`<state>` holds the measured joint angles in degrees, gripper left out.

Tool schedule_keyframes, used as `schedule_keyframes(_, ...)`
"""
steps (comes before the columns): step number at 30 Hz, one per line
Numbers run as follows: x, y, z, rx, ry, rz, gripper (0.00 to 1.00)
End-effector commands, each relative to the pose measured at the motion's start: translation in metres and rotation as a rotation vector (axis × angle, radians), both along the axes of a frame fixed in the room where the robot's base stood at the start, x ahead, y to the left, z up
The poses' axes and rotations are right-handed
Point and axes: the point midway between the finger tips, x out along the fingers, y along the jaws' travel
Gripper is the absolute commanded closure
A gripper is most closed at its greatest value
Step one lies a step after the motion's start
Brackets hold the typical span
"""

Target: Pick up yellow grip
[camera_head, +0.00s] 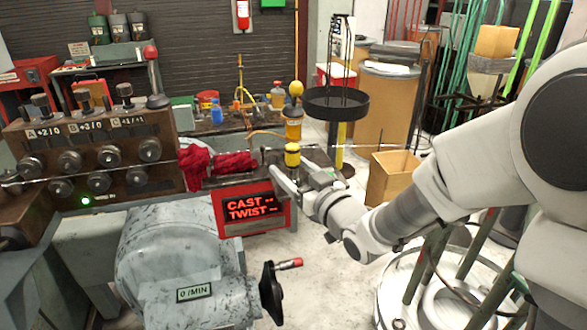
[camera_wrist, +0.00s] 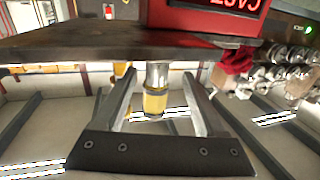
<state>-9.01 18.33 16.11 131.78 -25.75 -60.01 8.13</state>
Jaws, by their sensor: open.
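The yellow grip (camera_head: 292,154) is a short yellow cylinder with dark bands, at the end of the bench behind the red display (camera_head: 255,208). In the wrist view, which looks upside down, the yellow grip (camera_wrist: 155,103) has a silver collar and lies between my two fingers, with a gap on each side. My gripper (camera_head: 297,172) is at the grip, its fingers apart. It also shows in the wrist view (camera_wrist: 160,78), with nothing clamped. The fingers partly hide the grip's lower part in the head view.
The bench edge (camera_wrist: 90,45) is close to my fingertips. A red cloth (camera_head: 215,163) lies on the bench left of the grip. The coiler's knob panel (camera_head: 95,150) stands further left. A cardboard box (camera_head: 392,177) is behind my arm on the right.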

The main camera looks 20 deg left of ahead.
Motion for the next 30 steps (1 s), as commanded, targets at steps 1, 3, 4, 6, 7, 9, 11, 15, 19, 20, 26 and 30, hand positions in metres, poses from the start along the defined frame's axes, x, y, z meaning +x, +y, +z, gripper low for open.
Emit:
schedule_keyframes(1,0.007,0.005,0.003,0.001,-0.001,0.001,0.28)
schedule_keyframes(3,0.015,0.010,0.005,0.001,-0.001,0.001,0.28)
schedule_keyframes(4,0.018,0.013,0.006,0.001,-0.001,0.002,0.28)
schedule_keyframes(6,0.024,0.019,0.005,0.001,-0.001,0.002,0.28)
schedule_keyframes(7,0.026,0.021,0.004,0.000,0.000,0.001,0.28)
schedule_keyframes(9,0.029,0.025,0.005,0.001,0.000,0.001,0.28)
schedule_keyframes(11,0.030,0.026,0.005,0.002,-0.001,0.001,0.28)
schedule_keyframes(15,0.031,0.026,0.005,0.001,-0.001,0.000,0.28)
schedule_keyframes(19,0.030,0.026,0.005,0.001,-0.001,0.000,0.40)
schedule_keyframes(20,0.030,0.026,0.005,0.001,-0.001,0.000,0.45)
schedule_keyframes(26,0.030,0.026,0.005,0.001,-0.001,0.000,0.81)
schedule_keyframes(30,0.030,0.026,0.005,0.001,-0.001,0.000,1.00)
